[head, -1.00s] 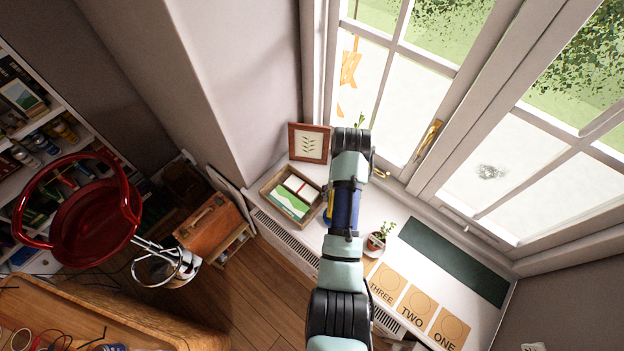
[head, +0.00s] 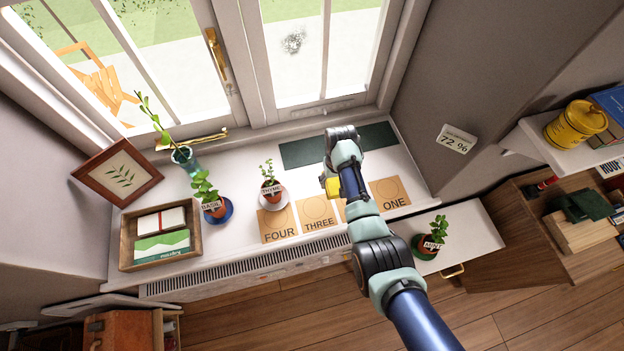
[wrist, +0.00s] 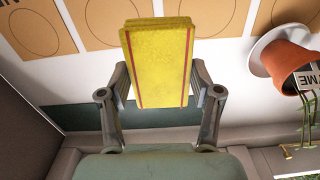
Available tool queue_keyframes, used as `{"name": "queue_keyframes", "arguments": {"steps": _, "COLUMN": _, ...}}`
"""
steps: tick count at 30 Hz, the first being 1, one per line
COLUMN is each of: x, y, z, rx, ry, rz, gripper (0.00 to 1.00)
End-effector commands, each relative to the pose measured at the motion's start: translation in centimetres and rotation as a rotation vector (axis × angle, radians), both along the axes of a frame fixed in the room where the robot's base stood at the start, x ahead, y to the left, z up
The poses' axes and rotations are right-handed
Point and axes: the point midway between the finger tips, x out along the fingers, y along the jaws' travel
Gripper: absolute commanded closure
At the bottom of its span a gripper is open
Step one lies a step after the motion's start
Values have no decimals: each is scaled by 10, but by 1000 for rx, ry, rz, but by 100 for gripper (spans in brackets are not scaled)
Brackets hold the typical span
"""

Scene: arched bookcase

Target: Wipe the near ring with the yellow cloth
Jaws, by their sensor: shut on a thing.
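The yellow cloth (head: 332,188) is a folded yellow pad with red stripes. It fills the middle of the wrist view (wrist: 157,60). My gripper (wrist: 160,88) is shut on it, one finger at each side. In the head view the cloth is over the white sill, beside the THREE card (head: 317,220); its height above the sill is unclear. Cards FOUR (head: 279,230) and ONE (head: 391,197) also have printed circles, and the card between THREE and ONE is mostly behind my arm. I cannot make out a separate ring mark on the sill.
A THYME pot (head: 270,191) stands on a saucer at the FOUR card. A BASIL pot (head: 214,209), a glass jar with a sprig (head: 186,158), a framed leaf picture (head: 119,174) and a wooden tray (head: 127,244) stand left. A dark green mat (head: 302,152) lies behind the cards.

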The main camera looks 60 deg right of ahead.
Motion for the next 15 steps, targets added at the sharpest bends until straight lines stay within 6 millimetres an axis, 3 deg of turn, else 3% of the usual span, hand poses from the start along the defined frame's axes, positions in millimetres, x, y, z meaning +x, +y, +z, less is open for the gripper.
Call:
{"name": "queue_keyframes", "arguments": {"steps": 8, "x": -2, "y": -1, "z": -7, "rx": 0, "ry": 0, "rz": -4, "gripper": 71}}
{"name": "queue_keyframes", "arguments": {"steps": 15, "x": -2, "y": -1, "z": -34, "rx": 1, "ry": 1, "rz": -3, "gripper": 71}}
